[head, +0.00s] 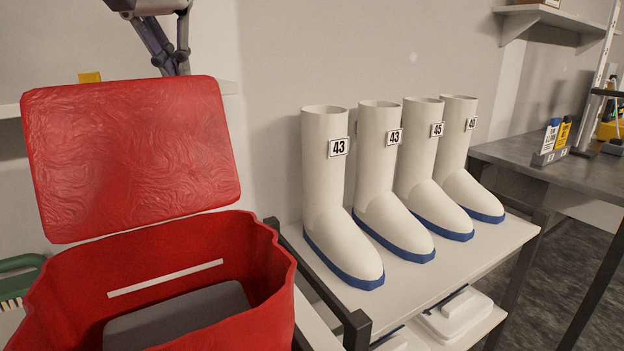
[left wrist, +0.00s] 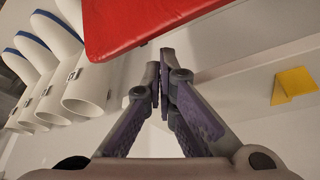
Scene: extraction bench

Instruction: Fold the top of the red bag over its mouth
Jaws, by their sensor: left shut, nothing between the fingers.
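The red bag (head: 268,262) stands open at the lower left of the head view. Its wrinkled red top flap (head: 130,150) is raised behind the mouth, leaning upright. Inside the bag are a grey block (head: 185,312) and a white strip (head: 165,278). My left gripper (left wrist: 160,70) is shut and empty in the left wrist view. Its fingertips are close to the edge of the red flap (left wrist: 150,22); I cannot tell whether they touch. My right gripper is not in view.
White boots (head: 328,200) with blue soles and number tags stand on a white shelf rack (head: 450,260) right of the bag. A yellow piece (head: 90,77) is on the wall shelf behind the flap. A dark table (head: 560,175) with bottles is far right.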

